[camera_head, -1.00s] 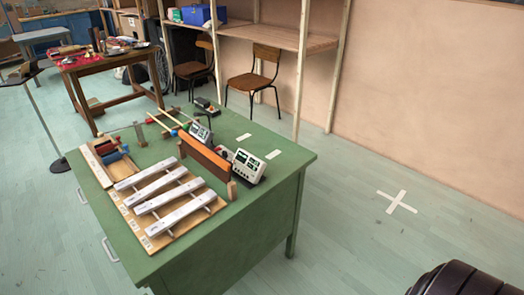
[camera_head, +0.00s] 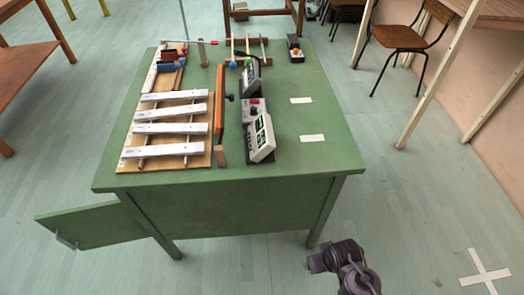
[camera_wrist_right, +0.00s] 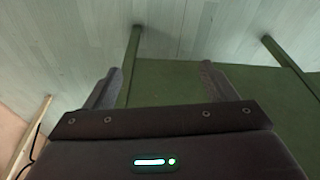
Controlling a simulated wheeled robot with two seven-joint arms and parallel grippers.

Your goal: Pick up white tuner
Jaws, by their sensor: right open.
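The white tuner (camera_head: 262,138) stands tilted on the green desk, with a dark green screen on its face. It is near the desk's front, right of an orange-brown wooden bar. A similar device with a screen (camera_head: 251,76) stands farther back. My right arm shows at the bottom right of the head view, in front of the desk and apart from the tuner. In the right wrist view my right gripper (camera_wrist_right: 163,72) is open and empty, with green desk sides and floor beyond it. The tuner is not visible there. My left gripper is not in view.
The green desk (camera_head: 315,165) also bears a wooden board with white bars (camera_head: 165,128) on the left. A small red-and-black box (camera_head: 250,108) sits behind the tuner. A green panel with a handle (camera_head: 90,228) juts out at lower left. The desk's right side is mostly clear.

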